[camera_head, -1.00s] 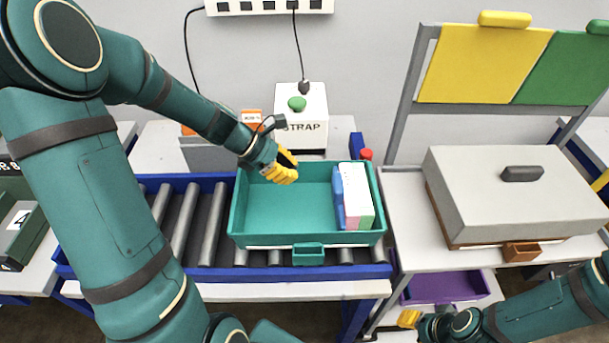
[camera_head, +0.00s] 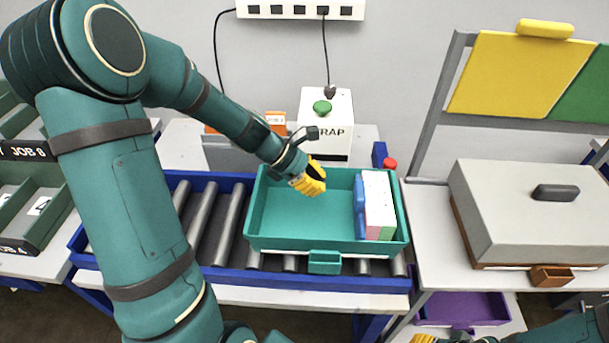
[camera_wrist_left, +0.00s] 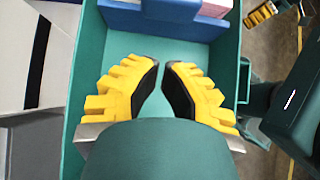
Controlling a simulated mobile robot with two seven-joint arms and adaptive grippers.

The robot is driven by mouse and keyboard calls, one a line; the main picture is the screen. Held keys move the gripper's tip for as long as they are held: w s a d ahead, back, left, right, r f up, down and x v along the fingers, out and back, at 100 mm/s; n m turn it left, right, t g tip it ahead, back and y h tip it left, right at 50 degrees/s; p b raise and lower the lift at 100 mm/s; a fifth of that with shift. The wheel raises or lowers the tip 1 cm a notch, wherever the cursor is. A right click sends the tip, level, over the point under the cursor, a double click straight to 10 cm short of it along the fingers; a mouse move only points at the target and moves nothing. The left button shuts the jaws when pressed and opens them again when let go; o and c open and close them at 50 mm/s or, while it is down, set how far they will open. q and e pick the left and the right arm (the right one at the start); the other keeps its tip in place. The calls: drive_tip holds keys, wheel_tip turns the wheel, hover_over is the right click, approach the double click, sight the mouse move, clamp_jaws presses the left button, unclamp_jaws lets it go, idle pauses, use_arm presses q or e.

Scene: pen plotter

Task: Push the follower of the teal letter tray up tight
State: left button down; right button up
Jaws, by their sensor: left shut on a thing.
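The teal letter tray (camera_head: 285,247) sits on the roller conveyor. Its blue follower (camera_head: 360,207) stands upright near the right end, beside a stack of white, pink and green letters (camera_head: 380,205). I cannot tell whether they are pressed tight. My left gripper (camera_head: 317,180) is inside the tray, left of the follower and apart from it. In the left wrist view its yellow fingers (camera_wrist_left: 161,66) are drawn close together, with no object visible between them; the follower (camera_wrist_left: 120,18) lies ahead. My right gripper (camera_head: 424,339) is mostly cut off at the bottom edge.
The tray's walls surround my left gripper. A STRAP box with a green button (camera_head: 322,107) stands behind the tray. A grey lidded case (camera_head: 530,215) sits on the right table, with a purple bin (camera_head: 462,309) below. The tray floor left of the follower is clear.

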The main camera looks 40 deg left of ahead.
sight(354, 194)
use_arm(q)
drive_tip(key=w+d+f+b, duration=0.1)
drive_tip(key=w+d+f, duration=0.1)
drive_tip(key=d, duration=0.3)
drive_tip(key=shift+w+d, duration=0.15)
drive_tip(key=shift+w, duration=0.45)
drive_tip(key=shift+d, duration=0.1)
drive_tip(key=shift+w+d, duration=0.2)
drive_tip(key=shift+d, duration=0.1)
drive_tip(key=shift+w+d+p, duration=0.1)
drive_tip(key=shift+d+p, duration=0.1)
drive_tip(key=shift+p, duration=0.15)
